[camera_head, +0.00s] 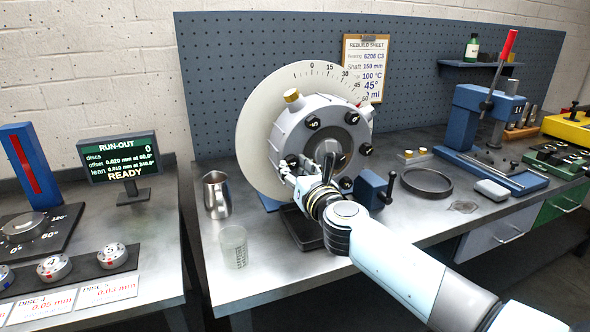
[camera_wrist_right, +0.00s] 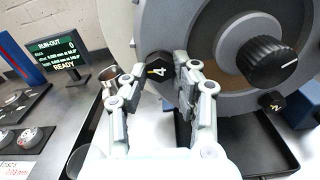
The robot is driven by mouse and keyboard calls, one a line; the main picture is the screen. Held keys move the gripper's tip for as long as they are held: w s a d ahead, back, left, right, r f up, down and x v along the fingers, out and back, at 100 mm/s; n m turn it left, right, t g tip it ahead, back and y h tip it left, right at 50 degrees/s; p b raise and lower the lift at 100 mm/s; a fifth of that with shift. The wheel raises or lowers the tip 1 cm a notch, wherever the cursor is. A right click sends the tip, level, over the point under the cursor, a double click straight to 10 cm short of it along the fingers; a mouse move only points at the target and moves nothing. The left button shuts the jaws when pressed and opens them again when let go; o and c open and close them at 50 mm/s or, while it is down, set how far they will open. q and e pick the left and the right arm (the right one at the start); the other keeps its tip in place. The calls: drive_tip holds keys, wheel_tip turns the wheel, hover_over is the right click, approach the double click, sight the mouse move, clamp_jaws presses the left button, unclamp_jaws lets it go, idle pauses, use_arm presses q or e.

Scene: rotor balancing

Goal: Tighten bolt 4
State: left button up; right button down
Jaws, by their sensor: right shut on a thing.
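The rotor hub (camera_head: 322,108) is a grey disc with several black bolts, mounted in front of a pale dial plate (camera_head: 262,140) marked in degrees. Bolt 4 (camera_wrist_right: 157,72) is black with a yellow 4 on its face and sits at the hub's lower left. In the head view bolt 4 (camera_head: 292,160) is partly hidden by my right gripper (camera_head: 294,170). In the right wrist view the fingers of my right gripper (camera_wrist_right: 158,80) lie on both sides of bolt 4, shut on it. My left gripper is not in view.
A black central knob (camera_wrist_right: 268,62) and bolt 2 (camera_wrist_right: 272,101) are right of the fingers. A metal jug (camera_head: 216,194) and clear beaker (camera_head: 233,247) stand left of the rotor. A black ring (camera_head: 428,192) lies right. The run-out display (camera_head: 120,160) reads READY.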

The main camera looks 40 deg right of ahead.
drive_tip(key=m+b, duration=0.1)
drive_tip(key=m, duration=0.2)
drive_tip(key=shift+m, duration=0.4)
drive_tip(key=m+b, duration=0.1)
drive_tip(key=m, duration=0.2)
drive_tip(key=shift+a+m+b, duration=0.1)
drive_tip(key=shift+m+b, duration=0.2)
drive_tip(key=m+b, duration=0.1)
drive_tip(key=m, duration=0.2)
drive_tip(key=shift+m, duration=0.3)
drive_tip(key=m+b, duration=0.1)
drive_tip(key=m, duration=0.2)
drive_tip(key=shift+a+r+m+b, duration=0.1)
drive_tip(key=shift+m+b, duration=0.2)
drive_tip(key=shift+b, duration=0.1)
drive_tip(key=m+b, duration=0.1)
drive_tip(key=m, duration=0.2)
drive_tip(key=shift+m+b, duration=0.4)
drive_tip(key=m+b, duration=0.1)
drive_tip(key=m, duration=0.2)
drive_tip(key=shift+r+m+b, duration=0.15)
drive_tip(key=shift+m+b, duration=0.15)
drive_tip(key=shift+b, duration=0.1)
drive_tip(key=m+b, duration=0.1)
drive_tip(key=m, duration=0.2)
drive_tip(key=shift+b, duration=0.35)
drive_tip(key=shift+r+m+b, duration=0.2)
drive_tip(key=shift+m+b, duration=0.4)
drive_tip(key=shift+m, duration=1)
